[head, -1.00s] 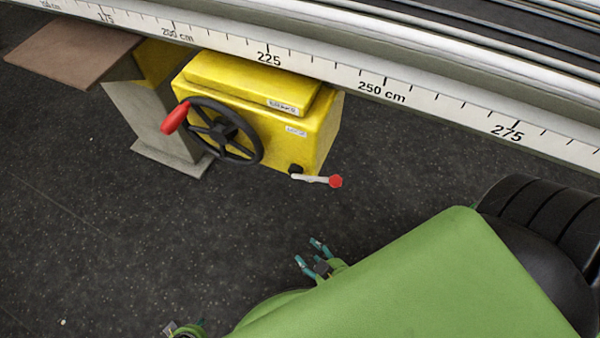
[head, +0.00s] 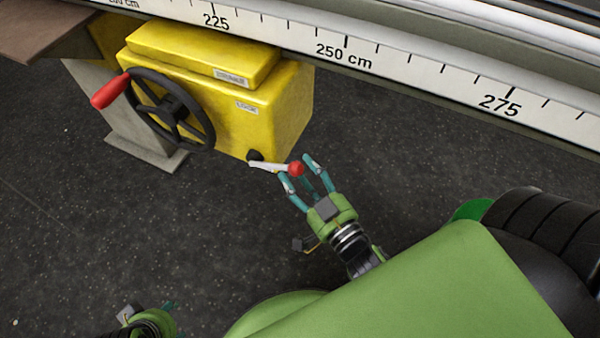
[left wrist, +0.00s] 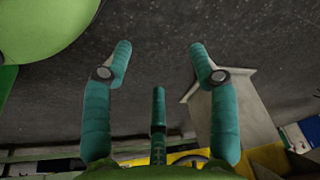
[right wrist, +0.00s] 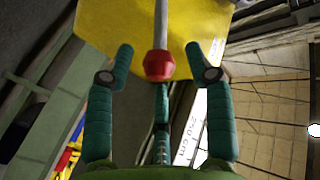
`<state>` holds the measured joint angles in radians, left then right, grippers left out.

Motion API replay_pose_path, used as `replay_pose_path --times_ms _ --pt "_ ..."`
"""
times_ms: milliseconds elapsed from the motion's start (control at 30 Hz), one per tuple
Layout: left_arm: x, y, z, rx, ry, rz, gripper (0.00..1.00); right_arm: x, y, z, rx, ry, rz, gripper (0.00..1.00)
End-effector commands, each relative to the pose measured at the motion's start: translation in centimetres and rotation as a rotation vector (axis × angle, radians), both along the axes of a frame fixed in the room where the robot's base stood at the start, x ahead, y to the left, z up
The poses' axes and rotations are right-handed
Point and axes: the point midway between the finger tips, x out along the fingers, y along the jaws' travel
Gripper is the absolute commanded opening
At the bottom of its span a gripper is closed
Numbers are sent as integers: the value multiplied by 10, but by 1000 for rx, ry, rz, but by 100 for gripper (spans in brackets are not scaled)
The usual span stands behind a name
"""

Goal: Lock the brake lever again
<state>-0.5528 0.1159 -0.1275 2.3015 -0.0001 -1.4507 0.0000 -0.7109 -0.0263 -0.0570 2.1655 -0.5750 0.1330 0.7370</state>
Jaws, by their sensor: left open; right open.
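The brake lever is a white rod (head: 268,166) with a red knob (head: 296,169). It sticks out to the right from a black pivot (head: 255,156) low on the yellow box (head: 270,120). My right gripper (head: 299,171) is open, its fingers on either side of the knob. The right wrist view shows the knob (right wrist: 159,66) between the open fingers, with gaps at both sides; contact with the third finger behind it cannot be told. My left gripper (head: 171,306) is at the bottom left, open and empty, also in the left wrist view (left wrist: 160,52).
A black handwheel (head: 172,112) with a red handle (head: 110,90) is on the box's front, left of the lever. A long rail with a ruler (head: 400,65) runs above. A grey support post (head: 125,120) stands at left. The dark floor in front is clear.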

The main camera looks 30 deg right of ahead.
Motion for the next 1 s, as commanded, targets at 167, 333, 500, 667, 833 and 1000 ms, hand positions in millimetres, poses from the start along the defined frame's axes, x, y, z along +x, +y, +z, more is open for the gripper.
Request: replay_pose_path --times_ms 167,333,500,667,833,1000 --pt "0 0 2 0 -3 0 59 7 1 0 0 0 -1 54" --pt "0 0 2 0 -4 1 59 7 1 0 0 1 -1 54" --pt "0 0 2 0 -4 1 59 7 1 0 0 1 -1 0" --pt "0 0 2 0 -4 1 59 7 1 0 -1 1 -1 0" --pt "1 0 3 -1 -6 0 59 7 1 1 -4 5 -1 0" --pt "1 -1 -23 1 20 -4 59 8 1 5 -14 19 0 0"
